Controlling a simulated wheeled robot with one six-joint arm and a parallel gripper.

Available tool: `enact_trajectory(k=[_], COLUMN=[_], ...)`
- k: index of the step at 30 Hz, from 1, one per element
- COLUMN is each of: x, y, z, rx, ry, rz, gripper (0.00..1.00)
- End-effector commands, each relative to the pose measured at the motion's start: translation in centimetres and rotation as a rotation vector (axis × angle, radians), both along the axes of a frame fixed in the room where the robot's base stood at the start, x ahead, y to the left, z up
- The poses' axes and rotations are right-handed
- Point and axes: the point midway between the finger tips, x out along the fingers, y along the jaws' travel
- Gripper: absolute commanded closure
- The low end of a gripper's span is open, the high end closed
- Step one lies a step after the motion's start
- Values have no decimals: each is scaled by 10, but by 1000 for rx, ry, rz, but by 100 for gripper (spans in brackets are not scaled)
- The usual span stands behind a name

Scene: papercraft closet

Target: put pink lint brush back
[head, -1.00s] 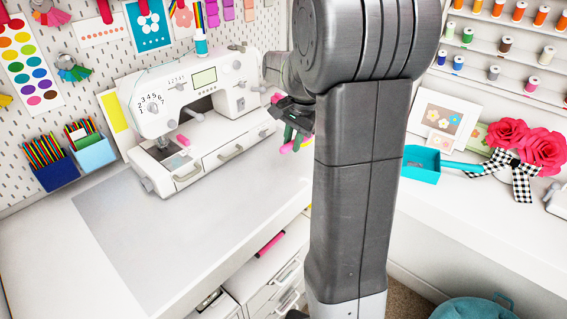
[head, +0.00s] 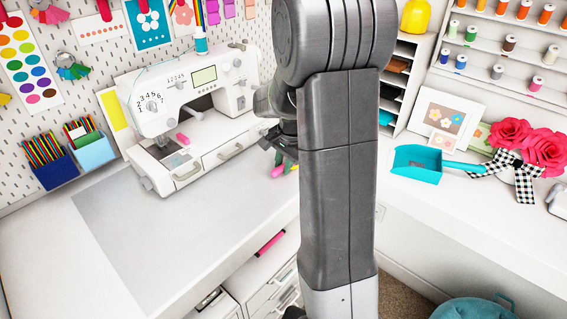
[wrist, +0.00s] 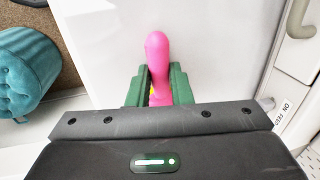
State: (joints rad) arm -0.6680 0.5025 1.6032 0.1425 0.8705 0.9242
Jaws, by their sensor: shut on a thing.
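My gripper (wrist: 157,90) is shut on the pink lint brush (wrist: 158,55). In the wrist view the brush's rounded pink end sticks out beyond the green fingers, over a white surface. In the head view only a bit of the brush (head: 277,170) shows, low over the table (head: 225,215) and right of the sewing machine (head: 195,105). My arm hides most of the gripper there. I cannot tell whether the brush touches the table.
The sewing machine stands close to the gripper. A pink item (head: 270,243) lies at the drawers (head: 262,275) below the table edge. A teal dustpan (head: 417,163) lies on the right counter. A teal pouf (wrist: 33,72) stands on the floor. The table's front left is clear.

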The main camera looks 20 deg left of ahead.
Motion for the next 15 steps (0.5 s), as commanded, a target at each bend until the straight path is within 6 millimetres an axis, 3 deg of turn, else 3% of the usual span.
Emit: enact_trajectory(k=[8, 9, 11, 15], x=[0, 0, 0, 0], y=[0, 0, 0, 0], z=[-4, -2, -2, -2], rx=[0, 0, 0, 0], ry=[0, 0, 0, 0], rz=[0, 0, 0, 0], gripper=[100, 73, 61, 59])
